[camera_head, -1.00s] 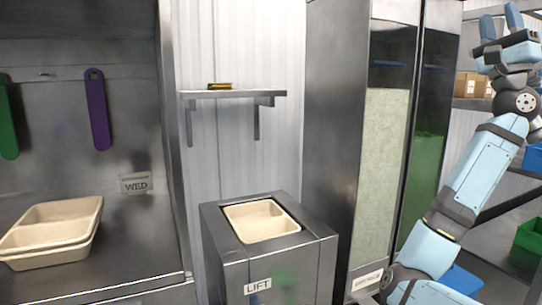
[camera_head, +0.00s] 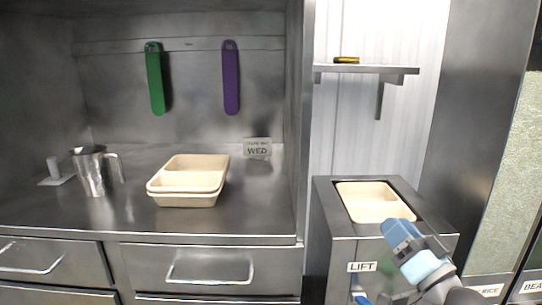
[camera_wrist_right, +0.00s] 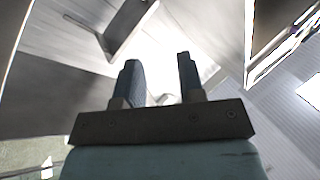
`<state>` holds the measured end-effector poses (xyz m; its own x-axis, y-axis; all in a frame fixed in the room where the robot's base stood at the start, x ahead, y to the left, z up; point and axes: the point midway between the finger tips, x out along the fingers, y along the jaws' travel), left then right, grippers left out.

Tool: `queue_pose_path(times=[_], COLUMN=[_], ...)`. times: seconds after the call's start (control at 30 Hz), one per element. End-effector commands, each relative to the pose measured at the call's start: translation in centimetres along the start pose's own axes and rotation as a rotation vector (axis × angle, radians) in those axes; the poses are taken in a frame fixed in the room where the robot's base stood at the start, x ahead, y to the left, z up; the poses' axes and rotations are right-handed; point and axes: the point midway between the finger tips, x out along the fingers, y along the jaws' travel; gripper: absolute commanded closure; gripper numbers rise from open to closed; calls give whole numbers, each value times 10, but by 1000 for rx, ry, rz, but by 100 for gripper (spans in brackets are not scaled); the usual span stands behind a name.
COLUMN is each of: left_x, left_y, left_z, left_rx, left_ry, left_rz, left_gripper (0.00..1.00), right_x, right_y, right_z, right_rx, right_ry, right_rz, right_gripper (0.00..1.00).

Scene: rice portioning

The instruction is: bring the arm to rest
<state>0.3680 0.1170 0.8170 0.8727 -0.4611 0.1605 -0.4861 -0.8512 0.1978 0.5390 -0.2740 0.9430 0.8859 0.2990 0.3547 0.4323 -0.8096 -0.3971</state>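My right gripper (camera_head: 378,260) is low at the right of the head view, in front of the box labelled LIFT (camera_head: 340,243). Its two blue fingers are apart. In the right wrist view, the right gripper (camera_wrist_right: 158,78) shows a clear gap between the fingers, with nothing held. In the head view the upper finger overlaps the front edge of the lift; whether it touches cannot be told. My left gripper is not in view.
Stacked beige trays (camera_head: 187,199) sit on the steel counter (camera_head: 255,213), with a metal jug (camera_head: 93,172) to their left. A beige tray (camera_head: 372,205) sits in the lift. Green (camera_head: 155,80) and purple (camera_head: 231,80) utensils hang behind. A wall shelf (camera_head: 365,69) is above the lift.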

Motion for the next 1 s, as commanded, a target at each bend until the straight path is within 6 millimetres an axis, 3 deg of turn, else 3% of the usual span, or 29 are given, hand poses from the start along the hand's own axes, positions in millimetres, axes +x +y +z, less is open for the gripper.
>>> queue_pose_path(times=[0.03, 0.1, 0.2, 0.43, 0.53, 1.0], left_x=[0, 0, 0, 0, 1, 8], left_y=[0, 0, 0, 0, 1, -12], left_z=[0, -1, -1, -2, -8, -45], left_rx=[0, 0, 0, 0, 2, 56], left_ry=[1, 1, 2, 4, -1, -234], left_rz=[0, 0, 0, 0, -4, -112], left_gripper=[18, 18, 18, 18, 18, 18], right_x=[-19, -43, -75, -136, -151, -131], right_y=[-16, -40, -71, -134, -158, -148], right_z=[33, 68, 105, 149, 151, 114], right_rx=[-23, -66, -111, -174, -195, -273], right_ry=[-47, -96, -149, -223, -245, -460], right_rz=[-3, -14, -33, -73, -83, 43], right_gripper=[64, 64, 64, 64, 64, 64])
